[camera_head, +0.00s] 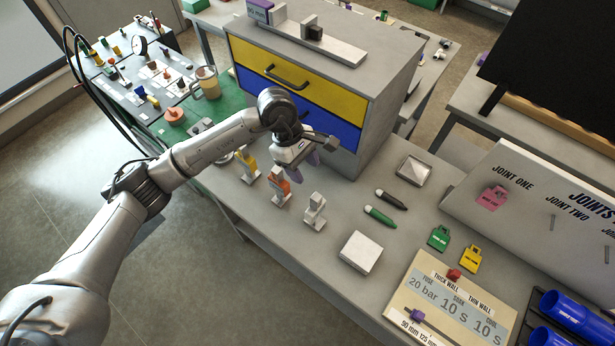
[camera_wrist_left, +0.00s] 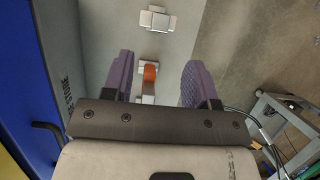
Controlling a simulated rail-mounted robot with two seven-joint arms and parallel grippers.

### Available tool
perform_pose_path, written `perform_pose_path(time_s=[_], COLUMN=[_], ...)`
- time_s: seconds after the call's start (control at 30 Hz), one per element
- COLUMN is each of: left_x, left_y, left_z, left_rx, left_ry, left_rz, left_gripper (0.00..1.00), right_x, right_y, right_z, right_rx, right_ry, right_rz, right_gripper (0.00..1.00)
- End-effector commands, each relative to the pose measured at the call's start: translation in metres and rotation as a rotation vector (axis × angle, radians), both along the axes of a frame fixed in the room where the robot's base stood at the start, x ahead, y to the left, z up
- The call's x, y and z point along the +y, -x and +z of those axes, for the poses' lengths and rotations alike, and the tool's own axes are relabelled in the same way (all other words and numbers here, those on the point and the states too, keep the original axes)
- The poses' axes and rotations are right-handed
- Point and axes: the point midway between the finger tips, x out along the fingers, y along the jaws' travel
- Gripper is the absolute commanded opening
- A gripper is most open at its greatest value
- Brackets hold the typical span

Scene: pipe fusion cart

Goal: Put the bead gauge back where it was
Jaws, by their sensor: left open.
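Three small upright pieces on light bases stand in a row on the grey bench: a yellow one (camera_head: 248,166), an orange and grey one (camera_head: 280,186) and a pale grey one (camera_head: 315,211). I cannot tell which of them, if any, is the bead gauge. My left gripper (camera_head: 311,160) is open and empty, with purple finger pads, above the bench close to the orange piece. In the left wrist view the orange piece (camera_wrist_left: 150,73) shows between the open fingers (camera_wrist_left: 159,80), and the pale grey piece (camera_wrist_left: 157,20) lies beyond. My right gripper is out of view.
A drawer cabinet (camera_head: 395,95) with yellow and blue fronts stands close behind my left gripper. Markers (camera_head: 380,216), a white block (camera_head: 360,252), a shallow tray (camera_head: 413,170) and coloured tags (camera_head: 439,238) lie to the right. A settings board (camera_head: 450,300) is at the front.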

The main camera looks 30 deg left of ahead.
Motion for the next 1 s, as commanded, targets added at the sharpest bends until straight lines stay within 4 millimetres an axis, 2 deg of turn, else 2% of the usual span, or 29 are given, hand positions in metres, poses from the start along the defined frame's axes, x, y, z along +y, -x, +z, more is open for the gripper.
perform_pose_path(time_s=[0.33, 0.47, 0.57, 0.63, 0.7, 0.8, 0.9, 1.0], left_x=[0.003, -0.015, -0.052, -0.085, -0.116, -0.143, -0.148, -0.133], left_y=[0.0, 0.005, 0.017, 0.029, 0.041, 0.053, 0.057, 0.053], left_z=[0.008, 0.004, 0.003, 0.009, 0.023, 0.051, 0.078, 0.095], left_rx=[0.001, 0.006, 0.025, 0.06, 0.121, 0.247, 0.408, 0.595], left_ry=[0.002, 0.084, 0.272, 0.467, 0.693, 1.015, 1.312, 1.579], left_rz=[0.001, 0.012, 0.055, 0.116, 0.207, 0.378, 0.586, 0.83], left_gripper=[0.53, 0.53, 0.53, 0.53, 0.53, 0.53, 0.53, 0.53], right_x=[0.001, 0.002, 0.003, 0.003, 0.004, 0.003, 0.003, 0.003], right_y=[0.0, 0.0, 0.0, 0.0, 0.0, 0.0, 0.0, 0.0], right_z=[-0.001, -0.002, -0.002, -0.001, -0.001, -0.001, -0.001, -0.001], right_rx=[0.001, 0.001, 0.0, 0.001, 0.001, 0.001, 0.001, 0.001], right_ry=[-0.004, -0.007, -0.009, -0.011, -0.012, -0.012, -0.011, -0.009], right_rz=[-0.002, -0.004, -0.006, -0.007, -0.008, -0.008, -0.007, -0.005], right_gripper=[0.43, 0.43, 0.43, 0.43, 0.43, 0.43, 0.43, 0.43])
